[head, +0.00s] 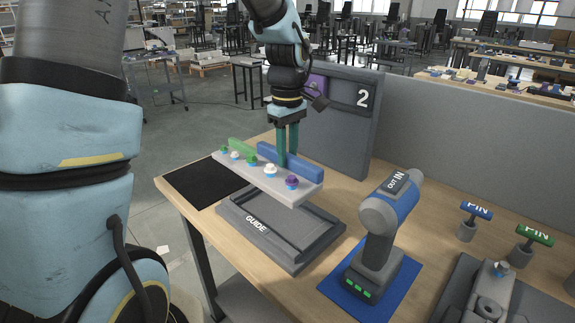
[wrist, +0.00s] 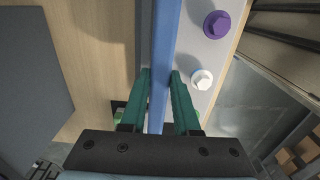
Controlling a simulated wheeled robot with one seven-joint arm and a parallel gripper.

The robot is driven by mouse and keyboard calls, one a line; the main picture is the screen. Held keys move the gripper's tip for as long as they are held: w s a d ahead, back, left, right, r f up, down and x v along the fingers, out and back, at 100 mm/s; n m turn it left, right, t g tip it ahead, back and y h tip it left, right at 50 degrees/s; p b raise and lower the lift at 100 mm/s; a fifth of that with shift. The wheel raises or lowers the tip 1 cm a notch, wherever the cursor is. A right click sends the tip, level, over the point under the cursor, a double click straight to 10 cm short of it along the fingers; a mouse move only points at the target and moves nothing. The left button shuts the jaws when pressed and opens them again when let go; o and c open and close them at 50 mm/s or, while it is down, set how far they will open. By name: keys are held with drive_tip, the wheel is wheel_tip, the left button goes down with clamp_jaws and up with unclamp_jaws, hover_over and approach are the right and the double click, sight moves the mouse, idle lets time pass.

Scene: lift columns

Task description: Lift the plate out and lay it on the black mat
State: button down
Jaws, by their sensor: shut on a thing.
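The plate (head: 300,194) is a pale grey slab with a row of green, white and purple bolts along its near side. My gripper (head: 287,162) points down and is shut on the blue bar, which also runs between the fingers in the wrist view (wrist: 165,45). The plate hangs above the dark grey fixture marked GUIDE (head: 233,222), apart from it. The black mat (head: 196,187) lies flat at the table's left end, partly hidden by the plate.
A blue and grey power tool (head: 382,235) stands on a blue pad (head: 335,290) right of the fixture. Green and blue PIN pieces (head: 476,210) are farther right. A grey panel marked 2 (head: 350,130) stands behind the plate. The bare mat is free.

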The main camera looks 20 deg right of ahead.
drive_tip(key=shift+r+p, duration=0.55)
drive_tip(key=shift+r, duration=0.2)
idle(0.5)
drive_tip(key=shift+r+p, duration=2.25)
drive_tip(key=shift+r, duration=0.65)
